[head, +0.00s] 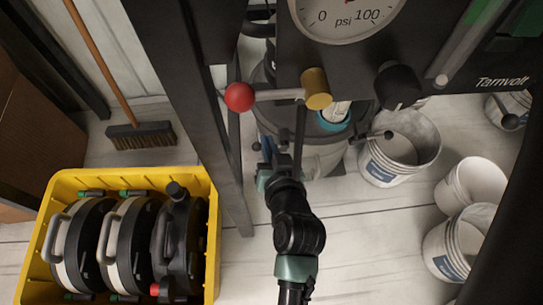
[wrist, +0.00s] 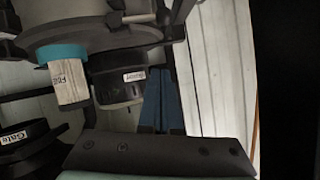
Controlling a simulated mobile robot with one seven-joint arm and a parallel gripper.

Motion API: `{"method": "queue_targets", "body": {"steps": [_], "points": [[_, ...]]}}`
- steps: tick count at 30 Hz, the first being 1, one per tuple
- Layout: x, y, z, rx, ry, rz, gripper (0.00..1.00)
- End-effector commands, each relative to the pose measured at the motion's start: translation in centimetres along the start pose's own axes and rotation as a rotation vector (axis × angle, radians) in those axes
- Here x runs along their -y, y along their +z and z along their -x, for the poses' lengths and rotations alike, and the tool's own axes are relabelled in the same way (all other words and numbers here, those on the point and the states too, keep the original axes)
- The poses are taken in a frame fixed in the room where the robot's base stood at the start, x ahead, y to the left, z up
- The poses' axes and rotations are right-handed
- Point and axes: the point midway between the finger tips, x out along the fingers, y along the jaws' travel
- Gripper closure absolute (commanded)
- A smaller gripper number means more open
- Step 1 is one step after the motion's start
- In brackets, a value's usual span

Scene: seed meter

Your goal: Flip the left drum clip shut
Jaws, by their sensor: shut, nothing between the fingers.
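The grey seed meter drum (head: 318,128) sits behind the black panel, partly hidden by the post, the panel and my arm. My gripper (head: 266,148) is at the drum's left side. Its blue fingers (wrist: 162,75) are shut and empty, below that piece.
A dark upright post (head: 205,110) stands left of my gripper. A red ball lever (head: 239,97) and yellow knob (head: 317,88) jut out above it. White buckets (head: 400,150) stand right; a yellow crate (head: 213,235) of drums is lower left.

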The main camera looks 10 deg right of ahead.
Motion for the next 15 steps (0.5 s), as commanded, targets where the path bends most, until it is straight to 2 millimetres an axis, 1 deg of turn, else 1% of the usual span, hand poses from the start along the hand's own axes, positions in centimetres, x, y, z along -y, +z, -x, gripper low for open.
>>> {"method": "queue_targets", "body": {"steps": [1, 6, 7, 9, 12, 15], "points": [[-0.1, 0.3, -1.3, -0.003, -0.001, 0.0, 1.0], [-0.2, 0.3, -4.6, -0.003, 0.0, 0.001, 1.0], [-0.2, 0.6, -4.9, -0.001, 0.0, 0.0, 1.0], [-0.2, 2.0, -5.0, 0.002, 0.0, -0.002, 1.0], [-0.2, 3.0, -5.2, 0.001, 0.001, -0.001, 1.0], [-0.1, 3.6, -5.3, 0.0, 0.001, -0.001, 1.0]]}}
